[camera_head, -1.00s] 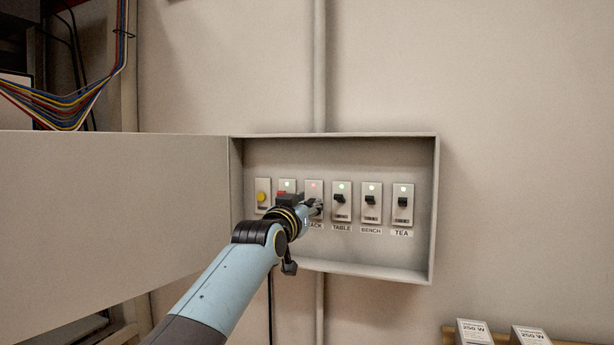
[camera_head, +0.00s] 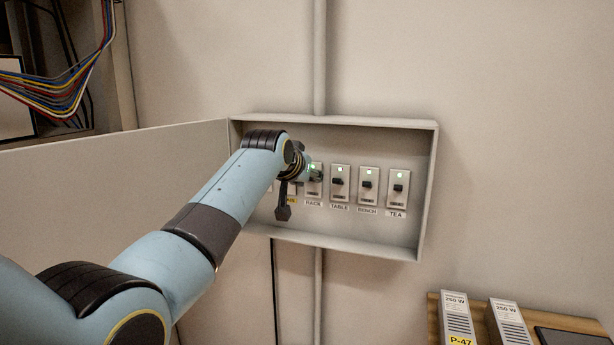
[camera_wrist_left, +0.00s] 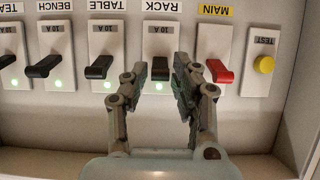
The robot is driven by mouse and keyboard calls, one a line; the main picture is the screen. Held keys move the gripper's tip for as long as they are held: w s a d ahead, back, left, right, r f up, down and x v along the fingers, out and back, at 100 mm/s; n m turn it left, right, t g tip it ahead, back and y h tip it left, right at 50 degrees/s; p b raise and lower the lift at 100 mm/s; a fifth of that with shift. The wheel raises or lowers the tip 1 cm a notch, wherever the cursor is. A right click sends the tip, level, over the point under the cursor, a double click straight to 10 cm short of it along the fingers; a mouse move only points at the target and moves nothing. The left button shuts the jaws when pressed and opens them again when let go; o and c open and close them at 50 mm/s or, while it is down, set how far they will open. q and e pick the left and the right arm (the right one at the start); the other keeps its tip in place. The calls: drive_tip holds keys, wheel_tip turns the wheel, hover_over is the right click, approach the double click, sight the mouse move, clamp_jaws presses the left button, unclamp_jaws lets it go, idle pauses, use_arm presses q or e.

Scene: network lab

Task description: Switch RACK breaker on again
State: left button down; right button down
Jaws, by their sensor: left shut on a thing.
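The RACK breaker (camera_head: 314,191) sits in the open wall box, and its lamp is green. In the left wrist view, which is upside down, its black lever (camera_wrist_left: 160,66) stands between the fingertips, over a green lamp. My left gripper (camera_wrist_left: 160,74) is shut on this lever. In the head view the left gripper (camera_head: 315,175) is at the RACK breaker, its fingers partly hidden by the wrist. My right gripper is not in view.
The red MAIN lever (camera_wrist_left: 219,70) is close beside one finger, with the yellow TEST button (camera_wrist_left: 264,65) beyond. TABLE (camera_head: 340,182), BENCH (camera_head: 368,186) and TEA (camera_head: 397,188) breakers show green lamps. The box door (camera_head: 110,185) is open at left. Boxed units (camera_head: 458,315) stand on a shelf at lower right.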

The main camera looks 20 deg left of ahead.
use_arm(q)
drive_tip(key=shift+r, duration=0.1)
idle(0.3)
drive_tip(key=c, duration=1)
unclamp_jaws()
drive_tip(key=v, duration=1.2)
